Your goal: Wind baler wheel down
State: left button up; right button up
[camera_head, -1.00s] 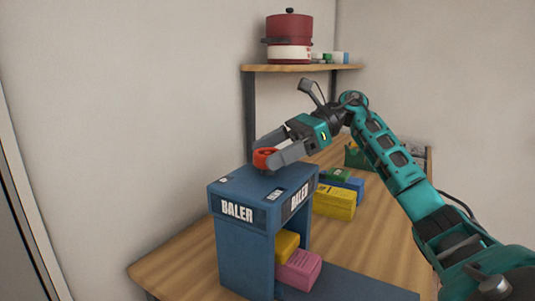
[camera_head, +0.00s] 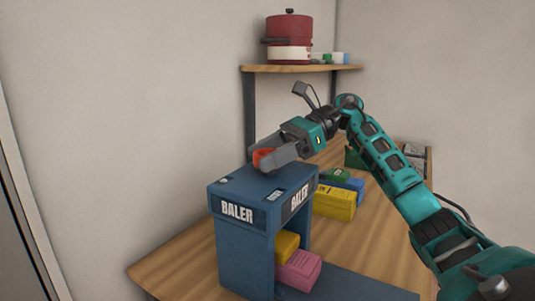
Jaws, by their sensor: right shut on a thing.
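The blue baler (camera_head: 240,245) stands on the wooden table, with "BALER" labels on its front and side. Its red wheel (camera_head: 262,156) sits on top. My right gripper (camera_head: 263,158) is shut on the wheel, with its fingers on either side of it and hiding part of it. A yellow block (camera_head: 286,245) and a pink block (camera_head: 298,271) sit in the baler's opening, the pink one jutting out. My left gripper is not in view.
A yellow box (camera_head: 334,203), a blue box (camera_head: 352,185) and a green box lie behind the baler on the table (camera_head: 178,266). A wall shelf (camera_head: 300,69) above holds a red pot (camera_head: 289,40) and small cups. The table's left part is clear.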

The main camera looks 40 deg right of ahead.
jog(key=shift+f+b, duration=0.2)
jog(key=shift+b, duration=0.3)
jog(key=b, duration=0.1)
jog(key=m+t+h+b, duration=0.1)
jog(key=shift+f+m+t+b, duration=0.2)
jog(key=shift+m+t+b, duration=0.1)
jog(key=shift+b, duration=0.1)
jog(key=m+t+h+b, duration=0.1)
jog(key=m+t+b, duration=0.1)
jog(key=b, duration=0.1)
jog(key=shift+r+h, duration=0.1)
jog(key=shift+h, duration=0.2)
jog(key=shift+m+b, duration=0.3)
jog(key=shift+b, duration=0.2)
jog(key=shift+r+m+t+h, duration=0.3)
jog(key=shift+t+h, duration=0.1)
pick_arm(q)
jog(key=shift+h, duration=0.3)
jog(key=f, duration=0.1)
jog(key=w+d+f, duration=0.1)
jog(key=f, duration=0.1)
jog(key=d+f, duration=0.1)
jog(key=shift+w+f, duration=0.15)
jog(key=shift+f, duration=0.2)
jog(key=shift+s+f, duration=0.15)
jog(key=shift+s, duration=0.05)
pick_arm(e)
jog(key=o, duration=1)
jog(key=shift+c, duration=0.2)
